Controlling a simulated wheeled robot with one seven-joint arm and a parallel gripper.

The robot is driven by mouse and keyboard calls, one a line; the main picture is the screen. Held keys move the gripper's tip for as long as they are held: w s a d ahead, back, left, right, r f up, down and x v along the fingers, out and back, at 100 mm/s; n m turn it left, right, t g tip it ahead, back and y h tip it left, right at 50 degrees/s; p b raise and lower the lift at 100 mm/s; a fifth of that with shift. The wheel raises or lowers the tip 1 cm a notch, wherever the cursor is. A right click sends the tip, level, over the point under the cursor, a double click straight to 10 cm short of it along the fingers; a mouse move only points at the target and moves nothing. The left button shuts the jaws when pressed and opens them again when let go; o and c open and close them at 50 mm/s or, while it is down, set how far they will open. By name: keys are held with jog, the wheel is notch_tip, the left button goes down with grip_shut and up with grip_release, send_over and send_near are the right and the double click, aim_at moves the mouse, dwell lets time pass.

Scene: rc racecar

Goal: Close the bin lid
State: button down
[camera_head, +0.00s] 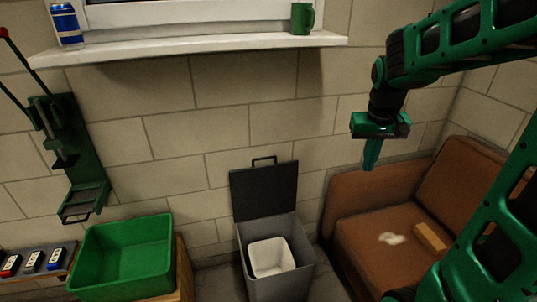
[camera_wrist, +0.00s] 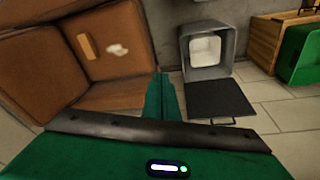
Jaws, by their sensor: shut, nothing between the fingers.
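A grey bin (camera_head: 277,262) stands on the floor against the wall, with a white inner bucket (camera_head: 271,257) inside it. Its dark lid (camera_head: 264,190) is open and stands upright at the back, with a handle on its top edge. My gripper (camera_head: 371,155) is shut and empty, pointing down, above and to the right of the bin and apart from it. In the wrist view my gripper (camera_wrist: 160,92) shows shut fingers. The lid (camera_wrist: 219,99), the bin (camera_wrist: 209,41) and the bucket (camera_wrist: 205,51) lie right of them.
A brown armchair (camera_head: 375,245) stands right of the bin, with a wooden block (camera_head: 431,237) and a white patch on its seat. A green crate (camera_head: 125,258) sits left of the bin. A windowsill (camera_head: 190,46) above holds a can (camera_head: 66,25) and a green mug (camera_head: 302,18).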

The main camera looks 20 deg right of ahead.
jog(key=w+a+f+n+t, duration=0.1)
jog(key=w+a+f, duration=0.35)
jog(key=w, duration=0.75)
jog(key=w+a+f+n+t+y, duration=0.1)
jog(key=w+a+f+n+t, duration=0.15)
jog(key=w+a, duration=0.65)
jog(key=w+a+f+n+t, duration=0.1)
jog(key=w+a+f, duration=0.25)
jog(key=w, duration=1.25)
jog(key=shift+g, duration=0.25)
jog(key=x, duration=1)
jog(key=shift+s+d+f, duration=0.25)
jog(key=shift+s, duration=0.1)
